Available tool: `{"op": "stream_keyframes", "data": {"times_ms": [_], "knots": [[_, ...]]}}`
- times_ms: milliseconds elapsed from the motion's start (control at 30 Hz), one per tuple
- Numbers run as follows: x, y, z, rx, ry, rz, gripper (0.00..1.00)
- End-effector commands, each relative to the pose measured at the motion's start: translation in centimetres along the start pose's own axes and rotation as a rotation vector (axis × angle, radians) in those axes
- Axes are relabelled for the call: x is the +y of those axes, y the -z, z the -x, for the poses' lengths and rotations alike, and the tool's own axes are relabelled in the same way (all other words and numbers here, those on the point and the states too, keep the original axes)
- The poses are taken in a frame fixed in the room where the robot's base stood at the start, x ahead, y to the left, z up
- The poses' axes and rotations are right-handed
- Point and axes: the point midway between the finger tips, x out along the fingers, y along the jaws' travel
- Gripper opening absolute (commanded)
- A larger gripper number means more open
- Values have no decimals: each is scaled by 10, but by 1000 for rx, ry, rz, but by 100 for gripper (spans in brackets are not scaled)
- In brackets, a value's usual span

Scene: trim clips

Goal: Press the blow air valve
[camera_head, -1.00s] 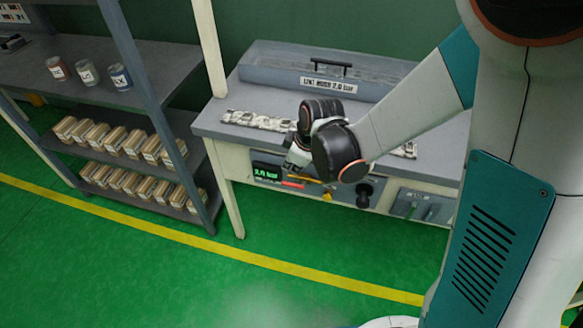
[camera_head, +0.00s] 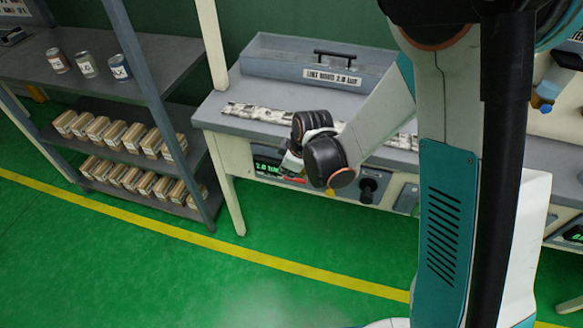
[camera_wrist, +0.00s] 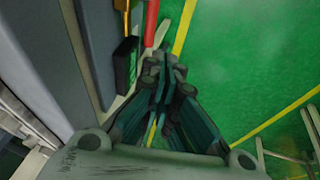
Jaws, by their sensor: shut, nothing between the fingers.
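The bench front panel holds a green-lit display (camera_head: 266,168), a red bar-like part (camera_head: 294,180), a small yellow part (camera_head: 330,191) and a black knob (camera_head: 368,189). I cannot tell which is the blow air valve. In the wrist view the red part (camera_wrist: 150,22) is beyond my fingertips, with a yellow part (camera_wrist: 122,6) and the dark display box (camera_wrist: 125,64) to its left. My gripper (camera_wrist: 163,68) is shut and empty, in front of the panel, apart from the red part as far as I can see. My wrist hides part of the panel in the head view.
The bench top (camera_head: 225,104) carries a strip of pale clips (camera_head: 258,113) and a grey labelled case (camera_head: 290,70). A shelf (camera_head: 170,85) with cans and several small boxes stands at the left. The green floor (camera_head: 130,270) in front is clear.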

Motion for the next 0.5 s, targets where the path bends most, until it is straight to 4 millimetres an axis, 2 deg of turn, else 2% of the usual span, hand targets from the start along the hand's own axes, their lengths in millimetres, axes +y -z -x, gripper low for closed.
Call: {"op": "stream_keyframes", "data": {"times_ms": [33,200,500], "knots": [[0,-1,-14,0,0,1,0],[6,-5,-39,0,0,-2,0],[15,-10,-56,0,1,0,0]]}}
